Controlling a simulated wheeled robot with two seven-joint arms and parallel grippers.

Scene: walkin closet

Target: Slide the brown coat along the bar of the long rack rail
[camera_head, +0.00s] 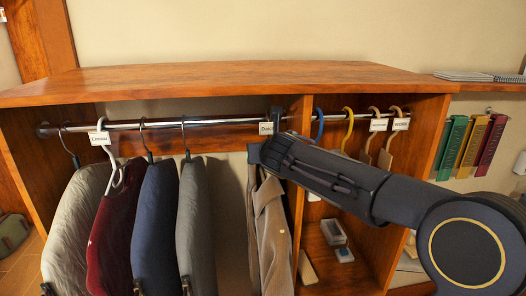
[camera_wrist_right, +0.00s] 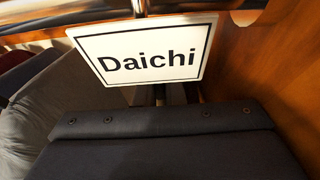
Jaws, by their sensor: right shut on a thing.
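The brown coat (camera_head: 272,225) hangs from the bar (camera_head: 225,122) of the long rack rail, close to the wooden divider. A white tag reading "Daichi" (camera_head: 266,128) is at the top of its hanger and fills the upper part of the right wrist view (camera_wrist_right: 145,55). My right gripper (camera_head: 262,152) comes in from the right, just below the tag, and is shut on the coat's hanger. Its dark body hides the grip and most of the hanger in both views. My left gripper is not in view.
Grey-green (camera_head: 72,230), dark red (camera_head: 112,225), blue (camera_head: 155,225) and grey (camera_head: 197,225) garments hang to the left. Bare bar lies between the grey garment and the brown coat. The divider (camera_head: 300,118) stands right of the coat, with more hangers (camera_head: 348,125) beyond.

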